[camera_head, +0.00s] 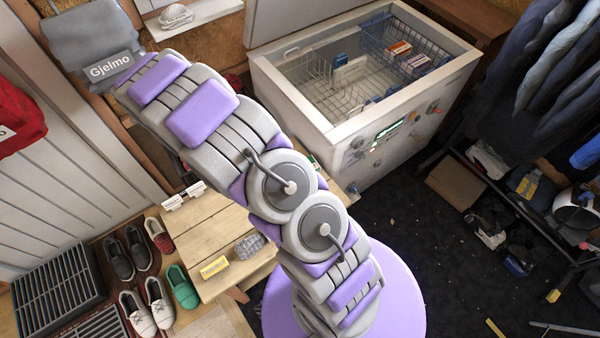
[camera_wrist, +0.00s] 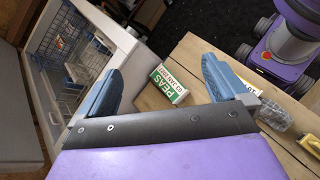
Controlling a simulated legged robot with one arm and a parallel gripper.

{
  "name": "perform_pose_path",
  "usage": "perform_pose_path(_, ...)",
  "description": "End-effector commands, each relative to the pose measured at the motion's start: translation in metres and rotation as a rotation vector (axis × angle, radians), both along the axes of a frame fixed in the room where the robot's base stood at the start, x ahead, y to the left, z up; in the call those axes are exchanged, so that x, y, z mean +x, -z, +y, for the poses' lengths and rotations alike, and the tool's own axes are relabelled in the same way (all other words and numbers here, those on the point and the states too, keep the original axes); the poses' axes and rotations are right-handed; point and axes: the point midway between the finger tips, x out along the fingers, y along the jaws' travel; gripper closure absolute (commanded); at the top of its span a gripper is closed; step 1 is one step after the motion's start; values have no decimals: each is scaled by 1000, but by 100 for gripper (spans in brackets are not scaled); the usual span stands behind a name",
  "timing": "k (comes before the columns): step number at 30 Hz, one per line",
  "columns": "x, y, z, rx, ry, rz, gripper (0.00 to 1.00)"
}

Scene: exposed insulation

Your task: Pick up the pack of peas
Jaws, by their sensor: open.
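The pack of peas (camera_wrist: 169,83) is a small green and white box marked "PEAS". In the wrist view it stands on the wooden table, between and beyond the fingers of my gripper (camera_wrist: 157,82). My gripper is open and empty, one blue-grey finger to each side of the pack in the picture, and does not touch it. In the head view my arm hides most of the pack; only a small green and white bit shows beside the arm, and I cannot be sure it is the pack.
An open chest freezer (camera_head: 310,115) with wire baskets stands behind. Several shoes (camera_head: 139,312) lie at the left. A clothes rack fills the right side.

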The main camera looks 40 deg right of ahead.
Motion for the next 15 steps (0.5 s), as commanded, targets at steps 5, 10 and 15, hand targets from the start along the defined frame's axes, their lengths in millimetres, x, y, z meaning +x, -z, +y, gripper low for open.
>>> perform_pose_path(5,26,60,4,-47,-122,97,0)
perform_pose_path(10,44,118,11,-80,-238,183,0)
perform_pose_path(15,53,181,20,-101,-355,267,0)
